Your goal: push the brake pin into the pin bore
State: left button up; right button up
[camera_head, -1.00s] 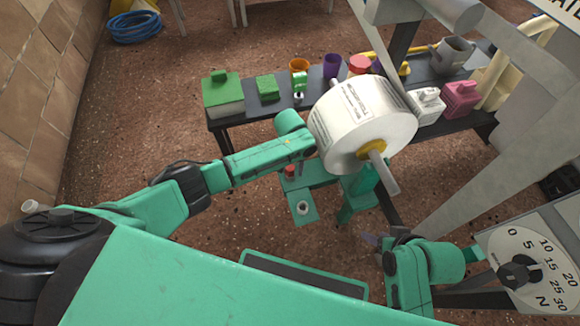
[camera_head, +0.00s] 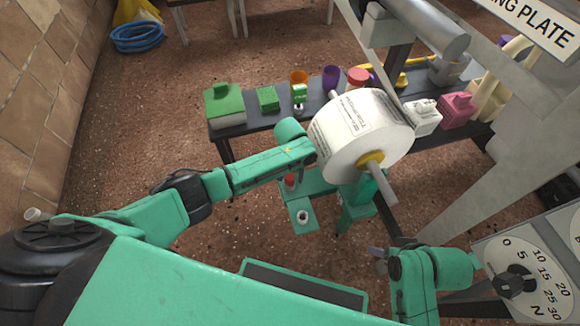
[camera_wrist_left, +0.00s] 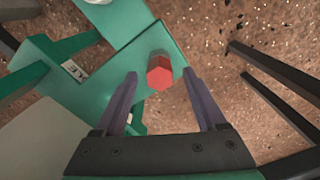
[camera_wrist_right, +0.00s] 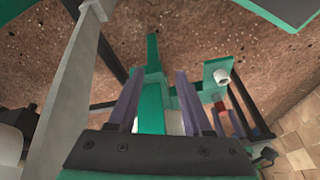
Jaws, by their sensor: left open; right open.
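The red hexagonal head of the brake pin (camera_head: 290,181) shows at a green stand below the paper roll. In the left wrist view the red head (camera_wrist_left: 159,72) lies ahead of and between the fingertips of my open left gripper (camera_wrist_left: 160,73), apparently not gripped. A green plate (camera_head: 303,208) carries a round pale-rimmed fitting (camera_head: 302,216); I cannot tell whether this is the pin bore. The fitting also shows in the right wrist view (camera_wrist_right: 222,77). My right gripper (camera_wrist_right: 182,72) is open, with a green upright bar in its view.
A large white paper roll (camera_head: 350,135) on a grey shaft stands close to my left wrist. A dark bench (camera_head: 250,127) behind holds coloured blocks and cups. A dial panel (camera_head: 525,275) stands beside my right arm.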

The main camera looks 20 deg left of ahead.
aim_at(290, 177)
pick_arm(q)
jog(key=shift+r+p, duration=0.75)
pick_arm(e)
jog(key=shift+s+d+r+g+h, duration=0.5)
jog(key=shift+s+d+r+g, duration=0.3)
jog(key=shift+s+d+r, duration=0.6)
pick_arm(q)
jog(key=shift+r+p, duration=0.75)
jog(key=shift+p, duration=0.1)
jog(key=shift+r+p, duration=0.5)
jog(key=shift+p, duration=0.05)
pick_arm(e)
notch_tip(290, 177, down, 8)
jog(key=w, duration=0.1)
jog(key=shift+d+m, duration=0.3)
jog(key=shift+d, duration=0.1)
jog(key=shift+f, duration=0.1)
